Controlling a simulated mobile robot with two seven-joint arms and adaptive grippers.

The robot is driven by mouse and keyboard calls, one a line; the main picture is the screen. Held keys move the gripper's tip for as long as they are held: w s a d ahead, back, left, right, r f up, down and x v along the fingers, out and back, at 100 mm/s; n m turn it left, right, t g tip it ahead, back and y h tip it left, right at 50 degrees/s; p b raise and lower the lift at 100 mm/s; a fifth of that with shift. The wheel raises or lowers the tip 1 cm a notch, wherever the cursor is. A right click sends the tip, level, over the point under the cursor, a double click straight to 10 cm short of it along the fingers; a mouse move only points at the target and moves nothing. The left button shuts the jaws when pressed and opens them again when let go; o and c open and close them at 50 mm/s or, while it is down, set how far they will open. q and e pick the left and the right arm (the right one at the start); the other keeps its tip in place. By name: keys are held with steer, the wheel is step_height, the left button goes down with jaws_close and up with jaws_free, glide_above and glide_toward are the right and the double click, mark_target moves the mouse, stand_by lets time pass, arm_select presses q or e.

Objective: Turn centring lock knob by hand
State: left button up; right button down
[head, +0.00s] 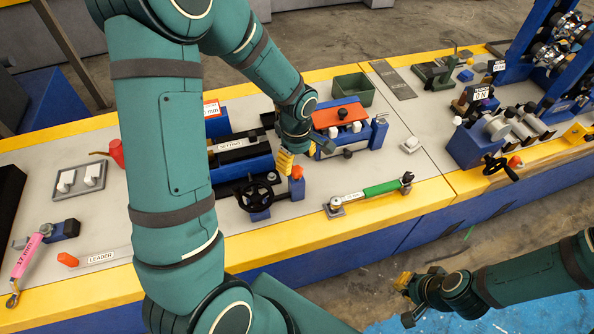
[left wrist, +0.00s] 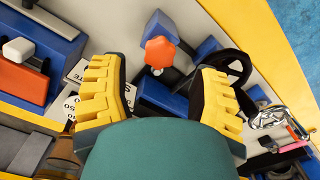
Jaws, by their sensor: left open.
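An orange-red star-shaped knob (head: 297,172) stands on a blue block at the front of the bench; I take it to be the centring lock knob. My left gripper (head: 285,160) is just beside it in the head view, its yellow fingers partly hidden by the wrist. In the left wrist view the knob (left wrist: 160,54) shows beyond the open, empty fingers of the left gripper (left wrist: 163,98), roughly between them and not touching. My right gripper (head: 406,300) is low at the right, away from the bench, with its fingertips apart.
A black handwheel (head: 257,195) is close left of the knob. A green-handled tool (head: 375,189) lies to its right. An orange-topped blue unit (head: 340,118) and a green bin (head: 353,88) stand behind. The yellow bench edge (head: 390,215) is in front.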

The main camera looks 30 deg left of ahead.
mark_target(296, 170)
arm_select(q)
step_height(296, 170, down, 4)
steer(key=shift+f+b, duration=0.1)
steer(key=shift+b, duration=0.9)
steer(key=c, duration=0.9)
